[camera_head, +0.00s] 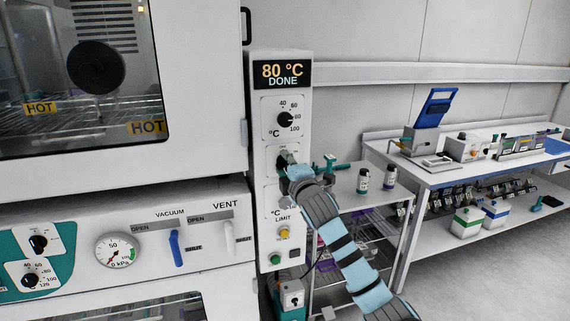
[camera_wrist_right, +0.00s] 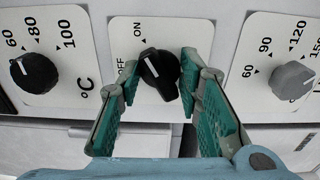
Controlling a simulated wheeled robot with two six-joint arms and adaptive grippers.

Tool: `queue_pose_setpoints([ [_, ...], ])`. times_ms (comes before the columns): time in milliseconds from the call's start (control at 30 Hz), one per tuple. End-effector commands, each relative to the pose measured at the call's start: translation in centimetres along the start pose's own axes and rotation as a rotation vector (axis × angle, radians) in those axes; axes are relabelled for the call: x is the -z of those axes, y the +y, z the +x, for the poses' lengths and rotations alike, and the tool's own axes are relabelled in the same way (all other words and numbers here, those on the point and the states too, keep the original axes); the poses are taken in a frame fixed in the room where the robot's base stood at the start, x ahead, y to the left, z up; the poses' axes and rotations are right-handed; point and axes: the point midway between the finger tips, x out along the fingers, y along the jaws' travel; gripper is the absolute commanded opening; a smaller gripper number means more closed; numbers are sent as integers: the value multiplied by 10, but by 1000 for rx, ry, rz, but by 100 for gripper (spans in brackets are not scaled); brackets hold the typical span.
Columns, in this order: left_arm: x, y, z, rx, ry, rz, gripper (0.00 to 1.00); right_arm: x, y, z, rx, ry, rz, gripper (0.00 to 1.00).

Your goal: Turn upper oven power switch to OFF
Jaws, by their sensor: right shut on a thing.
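The upper oven power switch (camera_wrist_right: 160,74) is a black knob with a white pointer line on a white plate marked ON and OFF. In the right wrist view its pointer leans up and left, nearer the ON mark than the OFF mark. My right gripper (camera_wrist_right: 161,85) is shut on this knob, with its green-padded fingers on either side. In the head view my right gripper (camera_head: 290,168) reaches the control column (camera_head: 302,110) and hides most of the switch and its labels. The display (camera_head: 283,75) above reads 80 °C DONE. My left gripper is not in view.
The temperature knob (camera_head: 285,119) sits above the switch; the limit knob (camera_wrist_right: 293,83) is on its other side. A green button (camera_head: 275,259) and yellow button (camera_head: 284,234) are lower. A cart (camera_head: 345,184) with bottles stands right of the column. Vacuum and vent levers are left.

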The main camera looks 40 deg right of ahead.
Motion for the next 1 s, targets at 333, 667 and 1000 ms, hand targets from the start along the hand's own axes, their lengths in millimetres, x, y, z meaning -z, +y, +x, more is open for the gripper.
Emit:
queue_pose_setpoints([
  [333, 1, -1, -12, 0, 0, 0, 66, 0, -2, 0, 7, 2, -486, 0],
  [667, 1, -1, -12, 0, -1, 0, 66, 0, -2, 0, 7, 2, -612, 0],
  [1000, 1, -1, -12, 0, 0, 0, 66, 0, -2, 0, 7, 4, -1016, 50],
])
